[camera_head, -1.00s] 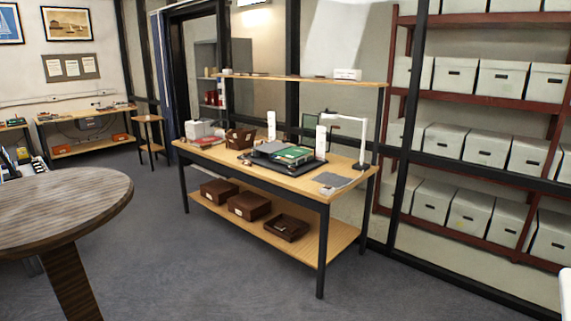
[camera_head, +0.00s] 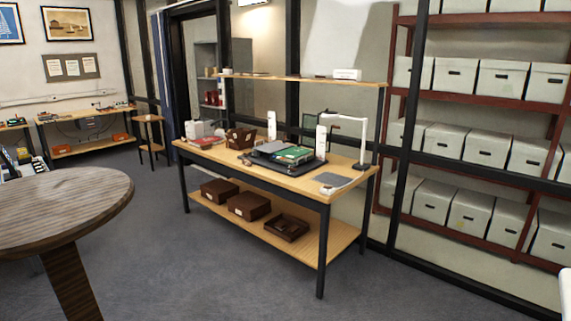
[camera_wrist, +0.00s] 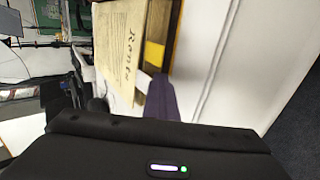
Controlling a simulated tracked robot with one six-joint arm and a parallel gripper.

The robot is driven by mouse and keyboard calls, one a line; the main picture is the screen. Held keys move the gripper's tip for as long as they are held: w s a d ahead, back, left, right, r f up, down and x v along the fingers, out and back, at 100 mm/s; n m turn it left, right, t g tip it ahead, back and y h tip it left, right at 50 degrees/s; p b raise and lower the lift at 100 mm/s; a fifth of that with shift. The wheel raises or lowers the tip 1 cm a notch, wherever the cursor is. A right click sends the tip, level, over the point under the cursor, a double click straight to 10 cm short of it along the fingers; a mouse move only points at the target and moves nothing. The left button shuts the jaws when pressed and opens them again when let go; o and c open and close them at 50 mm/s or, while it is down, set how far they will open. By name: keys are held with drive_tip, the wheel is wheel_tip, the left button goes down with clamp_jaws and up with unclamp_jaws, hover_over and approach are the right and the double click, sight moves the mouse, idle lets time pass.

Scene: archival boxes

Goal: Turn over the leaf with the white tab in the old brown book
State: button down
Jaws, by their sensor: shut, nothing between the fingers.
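In the wrist view, a cream leaf (camera_wrist: 120,40) with dark handwriting lies beside a brown, yellow-edged strip (camera_wrist: 158,25), which may be part of the old book. A small white piece (camera_wrist: 142,82), possibly the tab, shows at the lower edge of the leaf. A dark purple strip (camera_wrist: 162,100) lies just beside it; I cannot tell what it is. The dark body of my gripper (camera_wrist: 160,125) fills the bottom of the wrist view, close below these things. It is shut and empty; its fingertips are not clear. I cannot pick out the old brown book in the head view.
In the head view, a wooden worktable (camera_head: 215,154) bears a green item (camera_head: 293,154) on a dark stand, a white lamp (camera_head: 363,140) and a brown box (camera_head: 240,138). Brown boxes (camera_head: 249,206) stand on its lower shelf. A round table (camera_head: 65,205) is at left; the floor (camera_head: 190,270) between is clear.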

drive_tip(key=shift+d+r, duration=0.1)
drive_tip(key=shift+r, duration=1.15)
drive_tip(key=shift+r, duration=1.2)
drive_tip(key=shift+s+r, duration=0.1)
drive_tip(key=shift+r, duration=0.05)
drive_tip(key=shift+s+a+r, duration=0.15)
drive_tip(key=shift+a+r, duration=0.05)
drive_tip(key=shift+r, duration=0.3)
drive_tip(key=shift+s+a+r, duration=0.15)
drive_tip(key=shift+a+r, duration=0.05)
drive_tip(key=shift+r, duration=0.45)
